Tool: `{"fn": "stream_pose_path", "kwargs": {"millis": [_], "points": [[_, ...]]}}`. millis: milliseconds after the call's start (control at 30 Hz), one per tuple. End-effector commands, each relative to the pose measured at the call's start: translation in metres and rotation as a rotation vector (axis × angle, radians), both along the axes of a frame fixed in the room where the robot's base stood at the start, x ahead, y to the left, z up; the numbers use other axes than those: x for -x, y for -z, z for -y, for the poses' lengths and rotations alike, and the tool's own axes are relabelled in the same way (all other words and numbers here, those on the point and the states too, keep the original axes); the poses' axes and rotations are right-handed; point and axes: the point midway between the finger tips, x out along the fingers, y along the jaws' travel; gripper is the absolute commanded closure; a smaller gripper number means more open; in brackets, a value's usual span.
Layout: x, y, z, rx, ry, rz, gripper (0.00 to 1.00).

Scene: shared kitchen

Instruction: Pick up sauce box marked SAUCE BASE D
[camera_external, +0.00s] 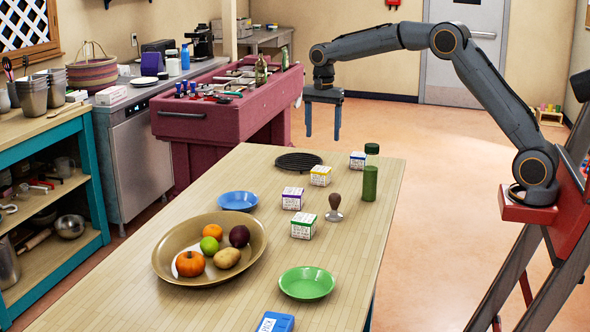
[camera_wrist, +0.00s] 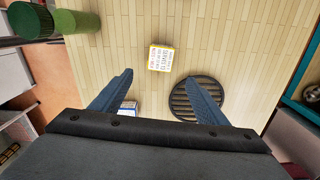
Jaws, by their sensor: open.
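Several small white boxes with coloured edges stand on the wooden table: a blue-edged box (camera_external: 357,160), a yellow-edged box (camera_external: 320,176), a purple-edged box (camera_external: 292,199) and a green-edged box (camera_external: 303,226). Their print is too small to read, so I cannot tell which is SAUCE BASE D. My gripper (camera_external: 323,134) is open and empty, fingers down, high above the table's far end. In the wrist view, the yellow-edged box (camera_wrist: 161,58) lies ahead of my fingertips (camera_wrist: 159,77).
A green bottle (camera_external: 370,183) stands beside the blue-edged box. A black round trivet (camera_external: 298,162) lies at the far end. A wooden-handled tool (camera_external: 334,207), a blue plate (camera_external: 238,201), a fruit bowl (camera_external: 165,262) and a green plate (camera_external: 307,283) occupy the table.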

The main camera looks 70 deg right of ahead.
Motion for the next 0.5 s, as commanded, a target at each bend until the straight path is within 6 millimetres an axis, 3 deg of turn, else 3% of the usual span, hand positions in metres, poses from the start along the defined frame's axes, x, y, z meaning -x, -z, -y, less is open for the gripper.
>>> {"fn": "stream_pose_path", "kwargs": {"millis": [233,500], "points": [[0.001,0.058,0.000,-0.001,-0.001,-0.003,0.32],[0.001,0.087,-0.001,0.000,-0.002,-0.002,0.32]]}}
